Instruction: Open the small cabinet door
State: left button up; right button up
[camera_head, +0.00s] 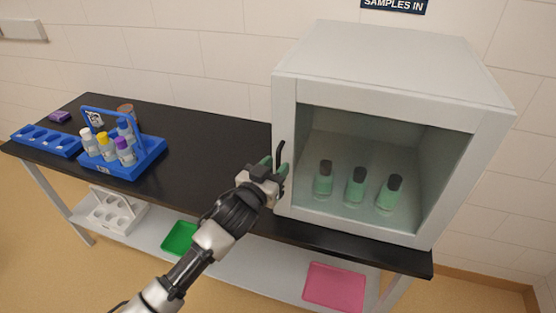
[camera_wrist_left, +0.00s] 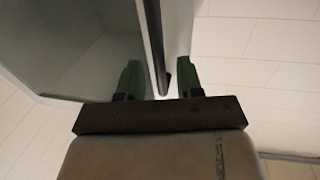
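The small cabinet (camera_head: 395,60) is a light grey box on the black bench, with a framed clear door (camera_head: 385,115) that looks shut. A dark upright bar handle (camera_head: 281,153) is on the door's left side; it also shows in the left wrist view (camera_wrist_left: 154,45). My left gripper (camera_head: 275,169) is at the handle's lower part. In the left wrist view its two green fingers (camera_wrist_left: 160,78) stand apart on either side of the handle, with gaps showing. My right gripper is out of view.
Three green dark-capped bottles (camera_head: 356,187) stand inside the cabinet. A blue carrier (camera_head: 147,165) with several bottles and a blue rack (camera_head: 45,141) are at the left of the bench (camera_head: 205,155). Green (camera_head: 180,238) and pink (camera_head: 335,287) trays lie on the lower shelf.

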pick_arm(q)
jog(key=shift+x, duration=0.85)
grip_shut()
